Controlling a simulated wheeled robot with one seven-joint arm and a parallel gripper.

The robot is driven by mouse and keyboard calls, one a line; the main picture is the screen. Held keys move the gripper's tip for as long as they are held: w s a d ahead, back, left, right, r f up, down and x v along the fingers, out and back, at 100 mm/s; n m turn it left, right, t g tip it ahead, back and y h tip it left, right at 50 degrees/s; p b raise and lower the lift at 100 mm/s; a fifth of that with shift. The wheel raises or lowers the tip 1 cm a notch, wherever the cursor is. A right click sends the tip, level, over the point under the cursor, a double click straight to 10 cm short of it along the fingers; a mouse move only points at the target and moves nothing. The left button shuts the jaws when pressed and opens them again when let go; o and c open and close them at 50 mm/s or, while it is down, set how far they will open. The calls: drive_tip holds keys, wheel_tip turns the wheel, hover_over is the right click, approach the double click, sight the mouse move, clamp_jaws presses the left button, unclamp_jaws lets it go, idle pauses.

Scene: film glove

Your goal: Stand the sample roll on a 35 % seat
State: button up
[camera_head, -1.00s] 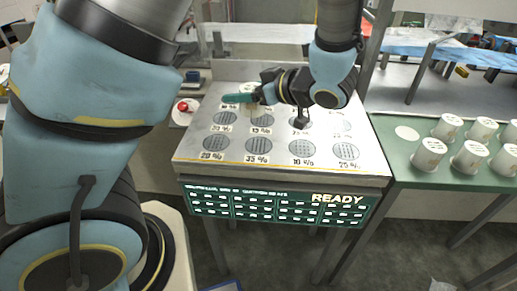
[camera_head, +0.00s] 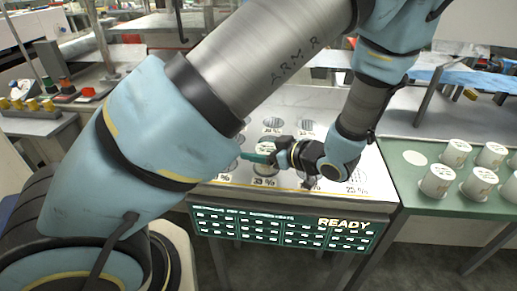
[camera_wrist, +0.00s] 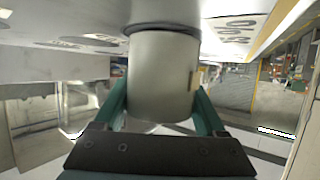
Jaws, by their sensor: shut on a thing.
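My gripper (camera_head: 254,157) is shut on the sample roll, with its teal jaws low over the front row of the seat plate. The "35 %" label (camera_head: 263,183) shows just in front of the gripper, whose jaws hide the seat behind that label. In the wrist view, the sample roll (camera_wrist: 165,75) is a pale cylinder between the two fingers. The plate is at the top of that view, and the roll's end meets or nearly meets a dark-rimmed round seat (camera_wrist: 150,28). I cannot tell whether it is fully seated.
The plate (camera_head: 235,196) carries other round seats and a "25 %" label (camera_head: 357,190). A panel (camera_head: 290,231) on its front reads READY. Several white labelled cups (camera_head: 437,181) stand on the green table (camera_head: 400,165) to the right. My arm covers the plate's left part.

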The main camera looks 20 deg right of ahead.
drive_tip(key=shift+f, duration=0.15)
drive_tip(key=o, duration=1.5)
drive_tip(key=shift+c, duration=0.2)
drive_tip(key=shift+r, duration=0.2)
drive_tip(key=b+v, duration=0.3)
drive_tip(key=v, duration=0.9)
